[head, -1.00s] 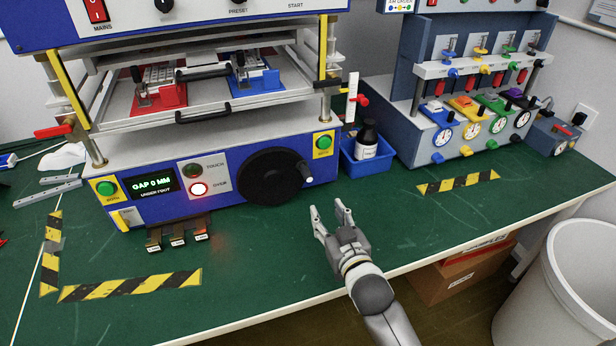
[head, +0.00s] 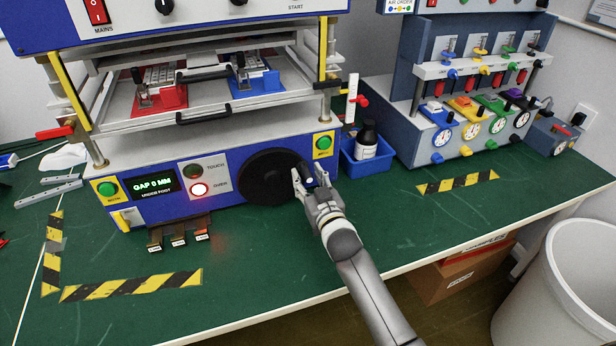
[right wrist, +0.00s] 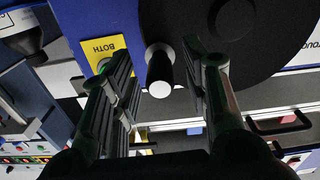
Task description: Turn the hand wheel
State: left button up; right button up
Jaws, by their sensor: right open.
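The black hand wheel (head: 266,178) is on the front of the blue and white press, right of its lamps. It also shows in the right wrist view (right wrist: 250,40). Its crank handle (right wrist: 160,74), dark with a pale end, sticks out between the two open fingers of my right gripper (right wrist: 160,95). The fingers do not appear closed on it. In the head view my right gripper (head: 312,180) is at the wheel's right edge and hides the handle. My left gripper is not in view.
The press display (head: 153,185) reads "GAP 0 MM", and the red OVER lamp (head: 199,189) is lit. Small gauge blocks (head: 178,240) lie in front of the press.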

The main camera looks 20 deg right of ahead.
jog(key=shift+w, duration=0.25)
jog(key=shift+c, duration=0.3)
grip_shut()
jog(key=shift+a+r+n+p, duration=0.1)
jog(key=shift+r+n+p, duration=0.3)
jog(key=shift+a+r+n+p, duration=0.2)
jog(key=shift+r+n+p, duration=0.15)
jog(key=shift+n, duration=0.25)
